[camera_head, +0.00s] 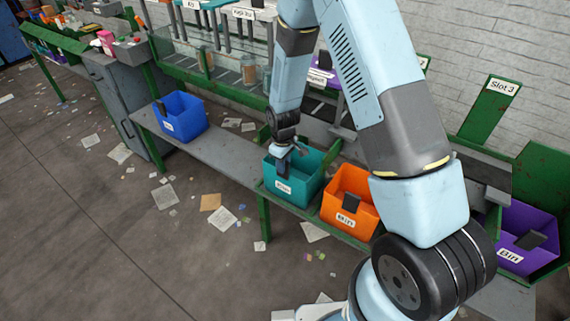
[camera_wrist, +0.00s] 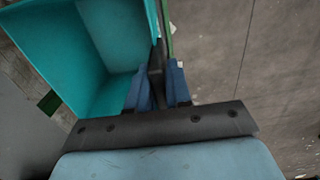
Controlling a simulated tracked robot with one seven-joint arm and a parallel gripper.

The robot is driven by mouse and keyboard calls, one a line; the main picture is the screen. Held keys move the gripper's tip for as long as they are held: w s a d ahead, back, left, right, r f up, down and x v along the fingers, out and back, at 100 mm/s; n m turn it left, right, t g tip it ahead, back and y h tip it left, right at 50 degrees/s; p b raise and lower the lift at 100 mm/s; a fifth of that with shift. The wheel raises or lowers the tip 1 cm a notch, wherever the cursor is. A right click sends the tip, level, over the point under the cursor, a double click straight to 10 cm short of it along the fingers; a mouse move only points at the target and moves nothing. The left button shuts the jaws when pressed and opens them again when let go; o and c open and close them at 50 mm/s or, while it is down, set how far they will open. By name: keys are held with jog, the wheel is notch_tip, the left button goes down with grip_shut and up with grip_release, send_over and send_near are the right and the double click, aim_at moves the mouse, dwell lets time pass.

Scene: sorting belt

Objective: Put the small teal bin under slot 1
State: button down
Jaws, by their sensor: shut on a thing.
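The small teal bin (camera_head: 308,190) stands at the left end of the green-framed bin shelf, upright, with a white label on its front. My gripper (camera_head: 284,160) reaches down to its front rim. In the wrist view my gripper (camera_wrist: 158,88) has its two blue fingers on either side of the rim of the teal bin (camera_wrist: 115,35), shut on it; the inside of the bin looks empty. A "Slot 3" sign (camera_head: 502,88) stands at the right. I cannot read a slot 1 sign; my arm hides part of the back.
An orange bin (camera_head: 345,205) stands close to the right of the teal one. A purple bin (camera_head: 520,225) is farther right. A blue bin (camera_head: 182,115) sits on the left of the grey bench (camera_head: 215,150), with bare bench between it and the teal bin. Papers litter the floor.

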jog(key=c, duration=1)
grip_release()
jog(key=shift+c, duration=0.2)
jog(key=s+d+r+m+t, duration=0.1)
jog(key=d+r, duration=0.2)
jog(key=r, duration=1)
jog(key=s+d+r+m+t, duration=0.1)
jog(key=s+d+r+m, duration=0.15)
jog(key=r, duration=1.05)
jog(key=s+d+r+m+t, duration=0.1)
jog(key=s+d+r+m, duration=0.2)
jog(key=s+d+r, duration=0.4)
jog(key=s+d+r+m+t, duration=0.2)
jog(key=s+d+r+m, duration=0.2)
jog(key=s+r, duration=0.8)
jog(key=s+d, duration=0.2)
jog(key=s, duration=0.1)
jog(key=shift+d+r+t, duration=0.2)
jog(key=shift+d+t, duration=0.1)
jog(key=shift+d, duration=0.05)
